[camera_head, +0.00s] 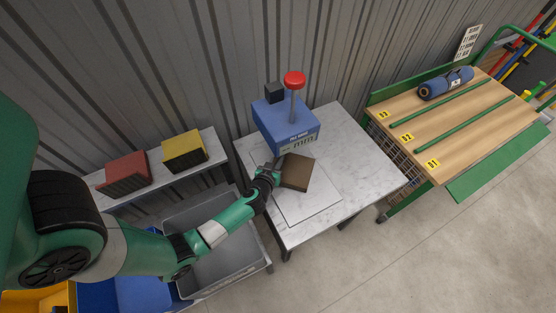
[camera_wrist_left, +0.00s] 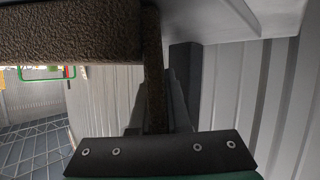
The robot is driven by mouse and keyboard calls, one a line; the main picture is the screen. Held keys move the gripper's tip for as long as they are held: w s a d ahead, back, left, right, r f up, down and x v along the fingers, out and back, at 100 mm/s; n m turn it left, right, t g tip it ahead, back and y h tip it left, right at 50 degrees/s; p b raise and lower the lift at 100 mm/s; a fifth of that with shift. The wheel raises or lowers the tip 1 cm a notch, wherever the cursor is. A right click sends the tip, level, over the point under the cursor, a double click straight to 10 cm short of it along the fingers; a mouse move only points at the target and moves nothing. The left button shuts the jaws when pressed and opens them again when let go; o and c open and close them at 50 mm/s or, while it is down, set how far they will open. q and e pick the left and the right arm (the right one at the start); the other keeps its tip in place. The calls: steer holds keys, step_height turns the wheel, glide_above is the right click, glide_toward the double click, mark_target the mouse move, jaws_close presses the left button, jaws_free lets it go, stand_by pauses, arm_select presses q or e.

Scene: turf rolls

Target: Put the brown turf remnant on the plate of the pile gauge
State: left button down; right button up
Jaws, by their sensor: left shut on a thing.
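The brown turf remnant (camera_head: 296,173) is a small dark block, held at its left edge by my left gripper (camera_head: 274,172). It appears over the far part of the pale flat plate (camera_head: 308,207), just in front of the pile gauge (camera_head: 285,125). I cannot tell whether it touches the plate. The gauge is blue with a red knob on a post and a display marked mm. In the left wrist view the remnant (camera_wrist_left: 70,32) fills the upper left, with a part of it between the fingers. My right gripper is not in view.
The plate lies on a marble-topped table (camera_head: 365,170). A shelf at left holds a red sample block (camera_head: 126,175) and a yellow one (camera_head: 184,151). A grey bin (camera_head: 215,255) stands below. At right, a wooden rack (camera_head: 460,125) carries a blue roll (camera_head: 446,83).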

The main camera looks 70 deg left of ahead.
arm_select(q)
steer(key=c, duration=0.9)
jaws_free()
steer(key=shift+f, duration=0.1)
steer(key=shift+r, duration=0.2)
steer(key=p+v, duration=0.4)
steer(key=v, duration=0.8)
steer(key=shift+s+p, duration=0.1)
steer(key=shift+p, duration=0.25)
steer(key=shift+r, duration=0.1)
